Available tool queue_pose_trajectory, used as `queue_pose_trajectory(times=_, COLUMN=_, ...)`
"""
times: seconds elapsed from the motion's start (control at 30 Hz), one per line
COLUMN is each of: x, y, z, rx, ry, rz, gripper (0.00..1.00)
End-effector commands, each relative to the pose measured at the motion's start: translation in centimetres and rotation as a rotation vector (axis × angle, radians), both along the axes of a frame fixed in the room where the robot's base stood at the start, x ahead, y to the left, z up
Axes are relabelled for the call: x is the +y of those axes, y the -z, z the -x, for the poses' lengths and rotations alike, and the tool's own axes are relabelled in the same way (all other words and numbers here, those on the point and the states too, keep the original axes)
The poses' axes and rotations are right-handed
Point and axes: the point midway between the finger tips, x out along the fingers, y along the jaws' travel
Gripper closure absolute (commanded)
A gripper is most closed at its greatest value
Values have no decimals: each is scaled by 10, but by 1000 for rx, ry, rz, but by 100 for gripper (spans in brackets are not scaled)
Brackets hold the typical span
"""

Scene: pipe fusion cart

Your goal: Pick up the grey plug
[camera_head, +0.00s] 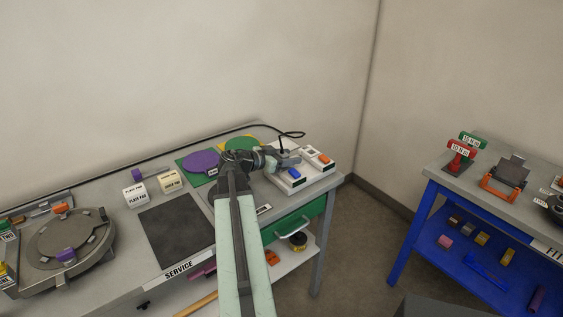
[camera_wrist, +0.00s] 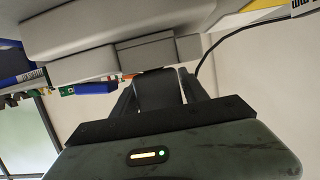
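My gripper (camera_head: 284,160) reaches over the back right part of the service table, at the end of my arm. A grey piece with a black cable rising from it shows at the gripper's tip in the head view; it looks like the grey plug (camera_head: 290,158). In the wrist view, my gripper's dark fingers (camera_wrist: 158,78) stand apart with a dark block between them. A light grey block (camera_wrist: 145,52) lies just beyond the fingertips. I cannot tell whether the fingers touch the plug or are closed on it.
White boxes with a blue switch (camera_head: 294,173) and an orange switch (camera_head: 324,159) stand close to my gripper. The black cable (camera_head: 291,134) loops behind. Purple (camera_head: 201,161) and green discs lie to the left. A blue table (camera_head: 424,208) stands at right, across a floor gap.

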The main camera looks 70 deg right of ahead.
Motion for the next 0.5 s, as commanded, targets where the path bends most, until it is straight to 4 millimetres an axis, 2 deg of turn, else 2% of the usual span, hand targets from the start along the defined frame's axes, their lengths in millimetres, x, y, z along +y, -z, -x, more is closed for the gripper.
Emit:
queue_pose_trajectory(times=0.03, x=0, y=0, z=0, rx=0, ry=0, rz=0, gripper=64)
queue_pose_trajectory(times=0.17, x=0, y=0, z=0, rx=0, ry=0, rz=0, gripper=100)
queue_pose_trajectory(times=0.37, x=1, y=0, z=-1, rx=0, ry=-1, rz=0, gripper=100)
queue_pose_trajectory(times=0.5, x=1, y=-8, z=-1, rx=0, ry=-1, rz=0, gripper=100)
